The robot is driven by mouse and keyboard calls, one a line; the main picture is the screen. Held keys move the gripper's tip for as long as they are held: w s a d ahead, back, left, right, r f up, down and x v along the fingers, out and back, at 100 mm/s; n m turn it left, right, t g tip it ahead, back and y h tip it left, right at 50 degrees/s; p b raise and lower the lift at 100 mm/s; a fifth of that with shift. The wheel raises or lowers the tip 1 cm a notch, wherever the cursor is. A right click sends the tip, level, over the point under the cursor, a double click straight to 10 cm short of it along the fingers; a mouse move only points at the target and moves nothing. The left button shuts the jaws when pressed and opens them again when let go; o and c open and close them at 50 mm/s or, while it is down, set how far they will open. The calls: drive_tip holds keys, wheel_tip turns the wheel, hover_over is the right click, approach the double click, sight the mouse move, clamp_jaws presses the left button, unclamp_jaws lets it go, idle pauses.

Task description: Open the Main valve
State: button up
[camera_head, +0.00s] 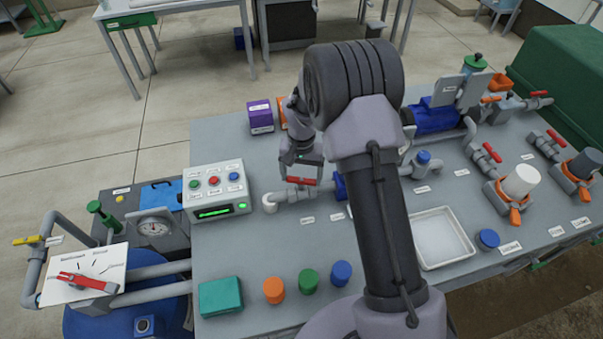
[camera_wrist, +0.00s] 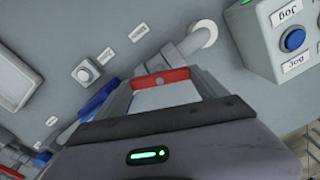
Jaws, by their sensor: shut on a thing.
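A small valve with a red handle (camera_head: 301,181) sits on a short grey pipe (camera_head: 292,196) on the bench, right of the control box. In the wrist view the red handle (camera_wrist: 160,78) lies between my fingers, at an angle to the pipe (camera_wrist: 184,46). My gripper (camera_head: 302,174) points down over the valve and is shut on this handle; its fingers (camera_wrist: 161,90) show at both ends of it. The valve body is mostly hidden under my gripper. The small labels near it are too blurred to read, so I cannot confirm the name Main.
The control box (camera_head: 218,191) with coloured buttons stands close on the left. My arm covers the bench middle. A white tray (camera_head: 467,230), a blue pump (camera_head: 436,116) and other red-handled valves (camera_head: 492,152) are to the right. Coloured caps (camera_head: 308,281) stand along the front.

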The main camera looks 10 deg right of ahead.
sight(301, 180)
drive_tip(key=n+p, duration=0.1)
drive_tip(key=n, duration=0.3)
drive_tip(key=shift+n, duration=0.4)
idle(0.4)
drive_tip(key=o, duration=1.3)
wheel_tip(301, 180, up, 17)
drive_tip(key=p, duration=0.4)
drive_tip(key=shift+r, duration=0.2)
drive_tip(key=s+a+r+m+t+b, duration=0.25)
drive_tip(key=s+r+b, duration=0.35)
drive_tip(key=s+r, duration=0.45)
drive_tip(key=s+f+m+t+y+b, duration=0.1)
drive_tip(key=s+f+b, duration=0.1)
drive_tip(key=s, duration=0.7)
drive_tip(key=s+a+f+m+t+y+b, duration=0.1)
drive_tip(key=s+f+t+b, duration=0.1)
drive_tip(key=s, duration=0.7)
drive_tip(key=shift+a+f+b, duration=0.25)
drive_tip(key=shift+f+b, duration=0.1)
drive_tip(key=shift+b, duration=0.2)
